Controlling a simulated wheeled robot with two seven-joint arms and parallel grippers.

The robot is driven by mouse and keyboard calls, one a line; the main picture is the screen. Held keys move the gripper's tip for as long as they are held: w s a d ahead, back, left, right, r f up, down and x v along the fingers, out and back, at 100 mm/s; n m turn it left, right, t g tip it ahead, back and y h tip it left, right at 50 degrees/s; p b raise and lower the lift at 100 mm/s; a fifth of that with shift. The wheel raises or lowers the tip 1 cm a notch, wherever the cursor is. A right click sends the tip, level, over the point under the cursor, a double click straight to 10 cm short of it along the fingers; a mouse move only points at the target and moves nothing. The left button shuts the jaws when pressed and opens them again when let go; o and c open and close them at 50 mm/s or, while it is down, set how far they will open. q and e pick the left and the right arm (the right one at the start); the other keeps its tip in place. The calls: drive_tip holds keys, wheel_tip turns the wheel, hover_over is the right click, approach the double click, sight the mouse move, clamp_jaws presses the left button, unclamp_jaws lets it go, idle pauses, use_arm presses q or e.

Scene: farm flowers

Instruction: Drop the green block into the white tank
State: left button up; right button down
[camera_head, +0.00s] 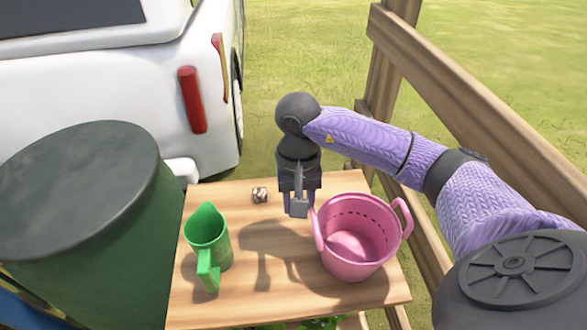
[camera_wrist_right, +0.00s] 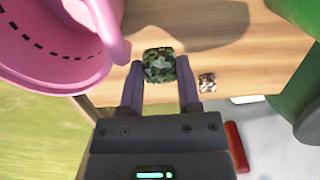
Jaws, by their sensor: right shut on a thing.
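My right gripper (camera_head: 299,207) is above the wooden table, just left of the pink basket, pointing down. In the right wrist view the gripper (camera_wrist_right: 160,88) is shut on a green camouflage-patterned block (camera_wrist_right: 159,65), held between its fingertips. The head view does not show the block clearly, as the gripper hides it. I cannot make out a white tank in either view. My left gripper is not in view.
A pink basket (camera_head: 352,232) with handles stands at the table's right, beside the gripper. A green jug (camera_head: 207,243) stands at the left. A small brown-and-white block (camera_head: 260,195) lies near the back edge. A dark green barrel (camera_head: 90,240), white vehicle (camera_head: 150,90) and wooden fence (camera_head: 470,100) surround the table (camera_head: 190,312).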

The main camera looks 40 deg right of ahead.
sight(298, 234)
wheel_tip(298, 234, down, 3)
drive_tip(key=shift+f, duration=0.1)
wheel_tip(298, 234, down, 4)
drive_tip(key=shift+b, duration=0.9)
drive_tip(key=shift+f, duration=0.15)
drive_tip(key=shift+c, duration=1.6)
unclamp_jaws()
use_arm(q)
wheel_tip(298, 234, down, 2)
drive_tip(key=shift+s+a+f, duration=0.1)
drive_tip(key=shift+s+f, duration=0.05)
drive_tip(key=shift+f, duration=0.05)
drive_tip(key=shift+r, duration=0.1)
use_arm(e)
drive_tip(key=shift+r, duration=0.2)
